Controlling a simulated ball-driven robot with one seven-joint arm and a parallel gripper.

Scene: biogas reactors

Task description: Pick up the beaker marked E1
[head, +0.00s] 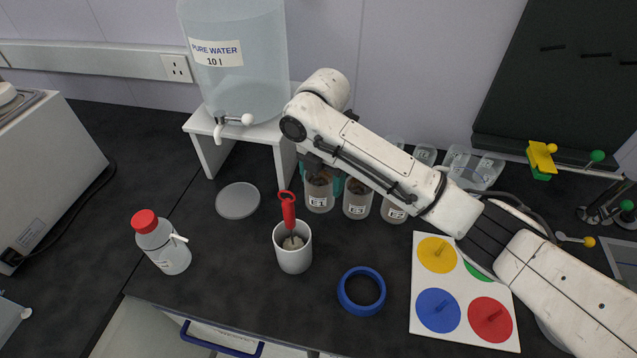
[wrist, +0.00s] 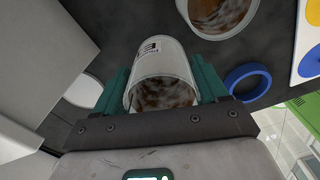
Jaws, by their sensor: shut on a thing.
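Three clear beakers with brown contents and white labels stand in a row under my arm. My gripper (head: 321,180) has its teal fingers on either side of the leftmost beaker (head: 319,196). In the wrist view my gripper (wrist: 163,92) is shut on this beaker (wrist: 162,60), whose label shows an E; the digit is too small to read surely. I cannot tell whether its base touches the bench. The middle beaker (head: 357,203) is close to its right and also shows in the wrist view (wrist: 222,14). The right beaker (head: 394,212) is partly behind my arm.
A water tank (head: 240,80) on a white stand (head: 200,150) is close on the left. In front are a white cup (head: 293,255) with a red-handled tool, a blue ring (head: 361,291) and a board with coloured discs (head: 465,290). A red-capped bottle (head: 160,245) stands left.

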